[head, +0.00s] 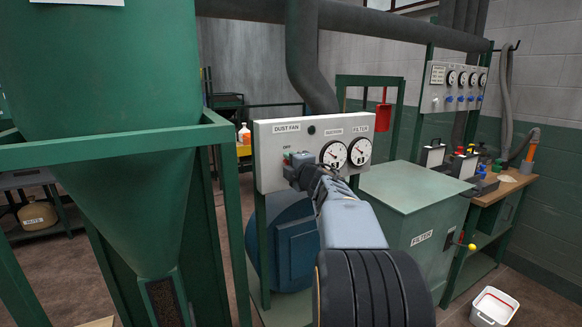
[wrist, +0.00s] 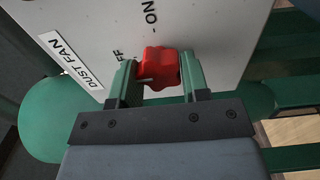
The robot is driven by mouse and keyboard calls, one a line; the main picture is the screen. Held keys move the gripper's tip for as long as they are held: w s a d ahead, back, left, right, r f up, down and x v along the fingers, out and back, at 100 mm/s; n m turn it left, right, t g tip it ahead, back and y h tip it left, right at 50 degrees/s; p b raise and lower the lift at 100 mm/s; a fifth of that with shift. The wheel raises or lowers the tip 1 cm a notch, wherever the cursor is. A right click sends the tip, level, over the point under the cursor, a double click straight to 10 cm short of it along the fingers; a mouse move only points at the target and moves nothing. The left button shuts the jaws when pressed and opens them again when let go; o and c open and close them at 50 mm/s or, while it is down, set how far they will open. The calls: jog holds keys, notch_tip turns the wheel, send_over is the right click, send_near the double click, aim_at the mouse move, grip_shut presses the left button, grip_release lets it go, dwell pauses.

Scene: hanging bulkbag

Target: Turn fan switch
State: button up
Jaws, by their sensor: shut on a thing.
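The fan switch is a red lobed knob (wrist: 158,64) on the grey panel (head: 268,178) labelled DUST FAN. My gripper (head: 296,168) reaches the panel's lower left. In the wrist view its two green fingers (wrist: 158,78) stand on either side of the knob, shut on it. A pale mark shows on the knob's lower left side. The ON lettering (wrist: 151,13) is above the knob in that view, and the OFF lettering (wrist: 118,55) is partly covered by a finger. In the head view my gripper hides the knob.
Two round gauges (head: 347,153) sit on the panel just right of my gripper. A green filter box (head: 420,240) stands to the right, and a green hopper (head: 115,100) with its frame stands to the left. A white bucket (head: 493,306) is on the floor.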

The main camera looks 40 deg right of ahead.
dwell(0.4)
jog(key=o, duration=0.9)
jog(key=s, duration=0.4)
jog(key=s+a, duration=0.1)
jog(key=s, duration=0.4)
jog(key=s+a, duration=0.1)
jog(key=s, duration=0.3)
jog(key=shift+s, duration=0.35)
